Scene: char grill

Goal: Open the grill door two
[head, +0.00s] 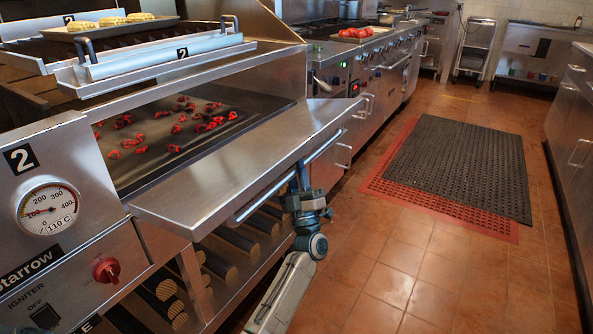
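Grill door two (240,165) is folded down and lies about level, like a shelf in front of the firebox. Its bar handle (262,200) runs along the outer edge. Red glowing coals (175,125) show on the dark bed behind it. My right gripper is not in view.
A panel with a "2" label, a temperature gauge (48,210) and a red knob (106,270) is at left. Corn (97,20) lies on a tray above the grill. Logs (237,240) sit on the shelf below. Tiled floor and a black mat (460,165) are clear at right.

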